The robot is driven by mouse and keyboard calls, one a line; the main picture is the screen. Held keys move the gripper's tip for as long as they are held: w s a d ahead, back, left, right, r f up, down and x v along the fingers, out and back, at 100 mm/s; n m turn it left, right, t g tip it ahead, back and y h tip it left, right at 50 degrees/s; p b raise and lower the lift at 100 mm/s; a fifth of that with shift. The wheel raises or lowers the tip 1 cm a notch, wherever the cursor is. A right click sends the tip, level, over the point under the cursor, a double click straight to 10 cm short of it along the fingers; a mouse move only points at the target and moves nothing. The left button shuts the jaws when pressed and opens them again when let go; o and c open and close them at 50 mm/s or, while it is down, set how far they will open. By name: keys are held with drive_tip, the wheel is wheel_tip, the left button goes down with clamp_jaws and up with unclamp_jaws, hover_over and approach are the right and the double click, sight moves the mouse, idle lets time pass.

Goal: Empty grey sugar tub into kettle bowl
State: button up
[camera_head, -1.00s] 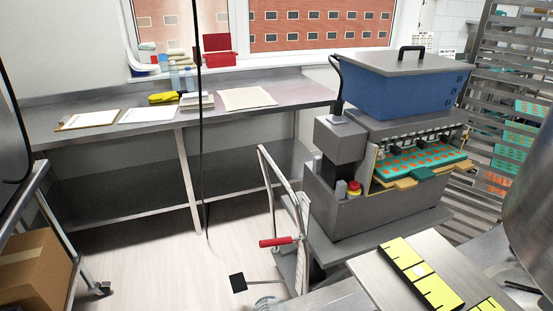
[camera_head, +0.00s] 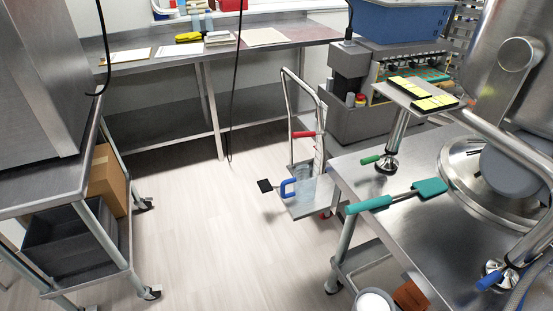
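My gripper is not in this view. At the right, a round steel rim (camera_head: 452,190) stands on the steel bench and looks like the kettle bowl, cut by the picture's edge. A smooth grey rounded thing (camera_head: 512,168) sits over that rim; I cannot tell whether it is the grey sugar tub or a part of the kettle. A large steel vessel body (camera_head: 500,80) rises behind it. No other clear grey tub shows on the bench.
A teal-handled spatula (camera_head: 400,196) lies across the steel bench (camera_head: 405,260). A white container (camera_head: 374,301) is at the bottom edge. A hand trolley (camera_head: 305,160) stands beside the depositor (camera_head: 358,118). A steel cart (camera_head: 50,180) is left. Floor (camera_head: 215,235) between is clear.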

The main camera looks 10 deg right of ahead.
drive_tip(key=shift+s+a, duration=0.4)
drive_tip(key=shift+a, duration=0.2)
drive_tip(key=w+a+r+m+t+h+p, duration=0.1)
drive_tip(key=w+a+r+p, duration=0.15)
drive_tip(key=w+a, duration=0.45)
drive_tip(key=w+a+r+m+h+p, duration=0.1)
drive_tip(key=w+a+r+p, duration=0.15)
drive_tip(key=w, duration=0.75)
drive_tip(key=w+a+r+m+t+h+p, duration=0.1)
drive_tip(key=w+a+r+h+p, duration=0.1)
drive_tip(key=w+a+r, duration=0.5)
drive_tip(key=w+a+r+m+h+p, duration=0.1)
drive_tip(key=a+r+m+h, duration=0.15)
drive_tip(key=a+r, duration=0.55)
wheel_tip(320, 180, up, 10)
drive_tip(key=s+a+h+p, duration=0.2)
drive_tip(key=a+p, duration=0.1)
drive_tip(key=s+r+p, duration=1.7)
drive_tip(key=r+p, duration=0.1)
drive_tip(key=p, duration=1.8)
drive_tip(key=shift+d, duration=0.4)
